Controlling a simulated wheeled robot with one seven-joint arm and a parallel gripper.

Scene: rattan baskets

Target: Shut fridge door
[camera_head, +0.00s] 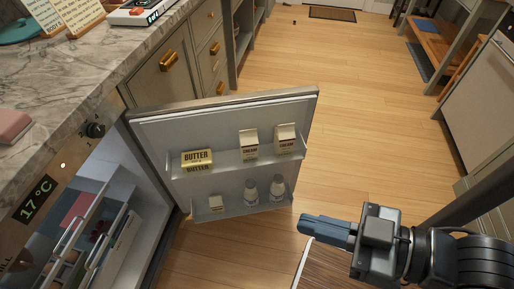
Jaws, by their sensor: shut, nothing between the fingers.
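The fridge door (222,118) stands wide open in the middle of the view, its inner side facing me. Its shelves hold a butter pack (197,157), cream cartons and small white bottles. The fridge (128,240) is at lower left under the counter, with its interior partly visible. My gripper (303,225) is at lower right, pointing left, with its blue fingers shut and empty. In the picture it lies just right of and below the door's lower outer corner, and looks apart from it.
A marble counter (75,95) runs along the left, above drawers and cabinets with gold handles. Wooden floor (345,110) is clear to the right of the door. A wooden shelf unit (440,42) and a white appliance (485,105) stand at right. A brown striped surface (325,268) is below my gripper.

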